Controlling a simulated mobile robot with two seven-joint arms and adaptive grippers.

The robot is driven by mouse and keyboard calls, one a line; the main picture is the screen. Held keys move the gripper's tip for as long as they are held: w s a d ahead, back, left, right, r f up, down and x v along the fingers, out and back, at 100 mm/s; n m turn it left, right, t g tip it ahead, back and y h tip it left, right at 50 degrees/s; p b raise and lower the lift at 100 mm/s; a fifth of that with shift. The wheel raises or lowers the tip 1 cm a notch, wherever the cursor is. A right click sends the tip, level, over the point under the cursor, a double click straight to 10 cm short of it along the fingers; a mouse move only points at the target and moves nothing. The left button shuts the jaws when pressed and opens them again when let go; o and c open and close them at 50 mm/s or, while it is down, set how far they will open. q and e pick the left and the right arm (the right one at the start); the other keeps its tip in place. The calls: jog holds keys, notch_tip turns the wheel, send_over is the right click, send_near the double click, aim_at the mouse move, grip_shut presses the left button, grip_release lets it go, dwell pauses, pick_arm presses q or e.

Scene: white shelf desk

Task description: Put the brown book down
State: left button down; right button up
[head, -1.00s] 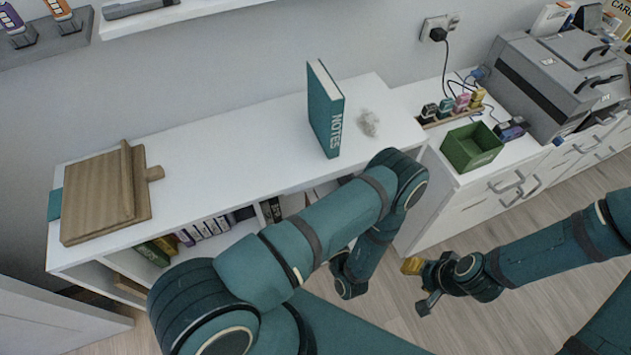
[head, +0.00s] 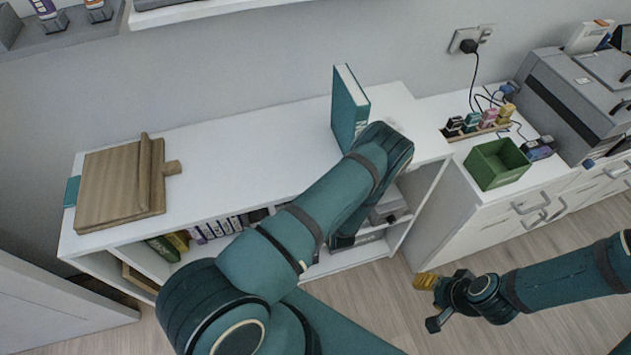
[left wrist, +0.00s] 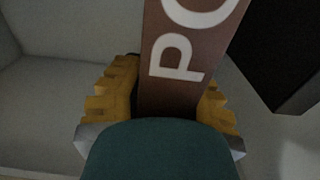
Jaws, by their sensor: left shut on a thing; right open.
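The brown book (left wrist: 185,60) shows in the left wrist view as a brown spine with large white letters. My left gripper (left wrist: 170,100), with yellow ridged fingers, is shut on it, one finger on each side. White shelf surfaces surround the book there. In the head view my left arm hides the book and the left gripper, reaching down at the front of the white shelf desk (head: 240,150). My right gripper (head: 427,301) is open and empty, over the floor at the lower right.
A teal book (head: 349,108) stands upright on the desk top. A wooden board (head: 112,190) lies at the left end. Several books (head: 215,227) stand in the lower shelf. A green box (head: 497,164) sits on the right cabinet. The middle desk top is clear.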

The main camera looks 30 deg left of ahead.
pick_arm(q)
jog(key=f, duration=0.1)
jog(key=w+a+f+b, duration=0.1)
jog(key=f, duration=0.1)
jog(key=shift+w+a+f, duration=0.2)
jog(key=shift+a, duration=0.1)
jog(key=shift+f, duration=0.15)
jog(key=c, duration=0.8)
grip_release()
jog(key=shift+c, duration=0.2)
